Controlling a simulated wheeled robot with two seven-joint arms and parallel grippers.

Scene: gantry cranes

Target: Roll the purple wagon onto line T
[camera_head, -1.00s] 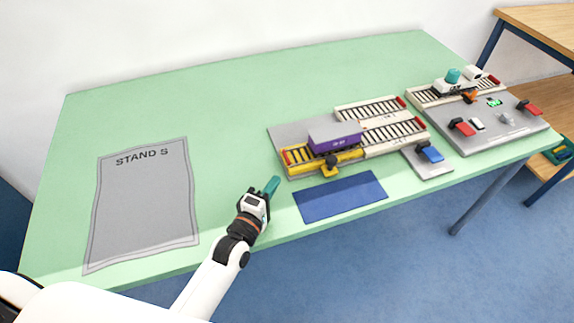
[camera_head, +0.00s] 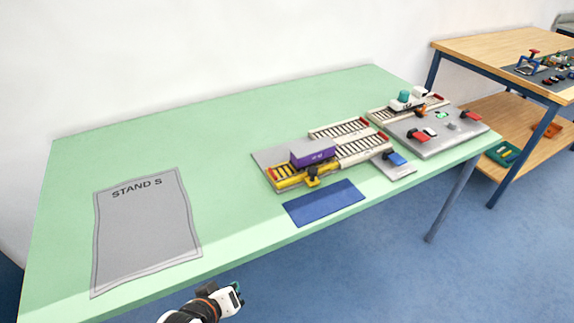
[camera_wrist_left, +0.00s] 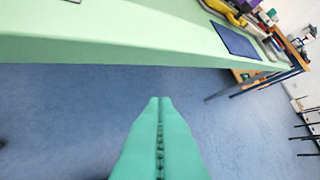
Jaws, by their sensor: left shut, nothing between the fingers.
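The purple wagon (camera_head: 313,153) stands on the yellow track section (camera_head: 288,176) at the left end of the track board. Two pale track lines, a rear one (camera_head: 340,128) and a front one (camera_head: 362,146), lead off to the right. Their lettering is too small to read, so I cannot tell which is line T. My left gripper (camera_head: 237,292) is below and in front of the table's front edge, well away from the wagon. In the left wrist view its teal fingers (camera_wrist_left: 161,105) are pressed together with nothing between them. My right gripper is not in view.
A blue mat (camera_head: 324,203) lies in front of the track board. A grey mat marked STAND S (camera_head: 147,230) lies at left. A grey board with red levers (camera_head: 437,130) stands at right. A wooden table (camera_head: 480,46) stands beyond. The green tabletop's middle is clear.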

